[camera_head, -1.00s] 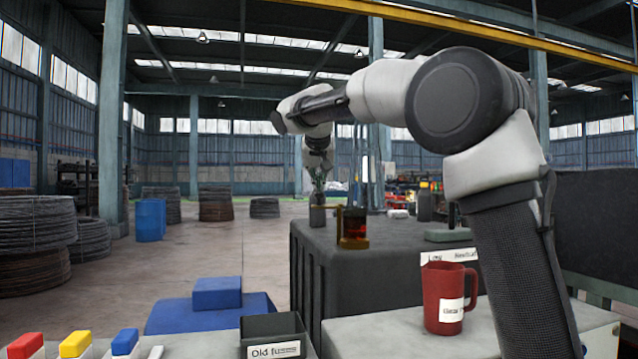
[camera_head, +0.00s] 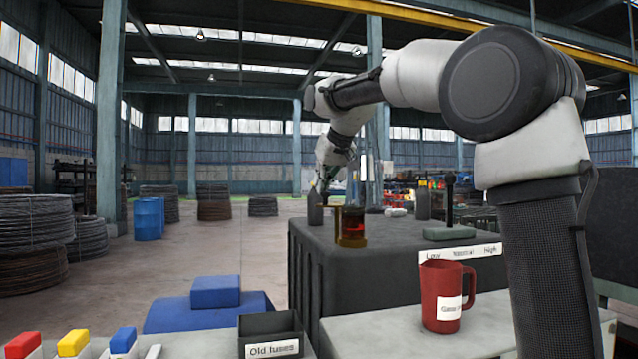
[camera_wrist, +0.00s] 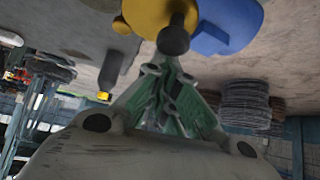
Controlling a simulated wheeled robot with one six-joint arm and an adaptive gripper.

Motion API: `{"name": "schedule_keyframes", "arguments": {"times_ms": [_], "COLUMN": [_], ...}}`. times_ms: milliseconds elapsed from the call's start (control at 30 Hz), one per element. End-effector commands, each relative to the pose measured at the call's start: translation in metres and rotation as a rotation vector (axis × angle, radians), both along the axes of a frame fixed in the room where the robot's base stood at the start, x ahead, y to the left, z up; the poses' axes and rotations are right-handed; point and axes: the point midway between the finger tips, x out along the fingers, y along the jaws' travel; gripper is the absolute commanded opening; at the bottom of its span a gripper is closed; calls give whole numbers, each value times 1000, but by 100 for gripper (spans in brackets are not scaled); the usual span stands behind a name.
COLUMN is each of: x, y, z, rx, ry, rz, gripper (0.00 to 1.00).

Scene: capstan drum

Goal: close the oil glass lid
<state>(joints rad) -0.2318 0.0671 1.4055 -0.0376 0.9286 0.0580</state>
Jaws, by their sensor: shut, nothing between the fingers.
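The oil glass (camera_head: 353,200) is a clear upright cylinder with dark red oil low inside. It stands in a brass base on the dark cabinet in the head view. My gripper (camera_head: 321,190) is shut and empty, slanting down just left of the glass; I cannot tell whether it touches it. In the wrist view, my closed green fingers (camera_wrist: 171,62) point toward a dark round knob and a yellow round part (camera_wrist: 148,16). I cannot tell for certain whether these belong to the oil glass. The lid's position is not clear in either view.
A dark bottle-shaped thing (camera_head: 315,211) is beside my gripper. The cabinet (camera_head: 385,262) carries a lever (camera_head: 449,210) over a Low-High label. A red mug (camera_head: 446,297) stands on the front ledge. A tray marked "Old fuses" (camera_head: 271,335) sits at the front.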

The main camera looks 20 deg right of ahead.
Motion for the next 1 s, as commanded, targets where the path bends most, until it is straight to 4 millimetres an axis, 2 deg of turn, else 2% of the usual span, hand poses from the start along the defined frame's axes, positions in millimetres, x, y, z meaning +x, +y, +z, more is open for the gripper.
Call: {"name": "schedule_keyframes", "arguments": {"times_ms": [500, 900, 1000], "x": [-20, -28, -31], "y": [-21, -37, -40], "z": [0, -1, 0], "rx": [2, -1, -1], "ry": [0, -1, -1], "rz": [483, 868, 898], "gripper": [0, 0, 0]}}
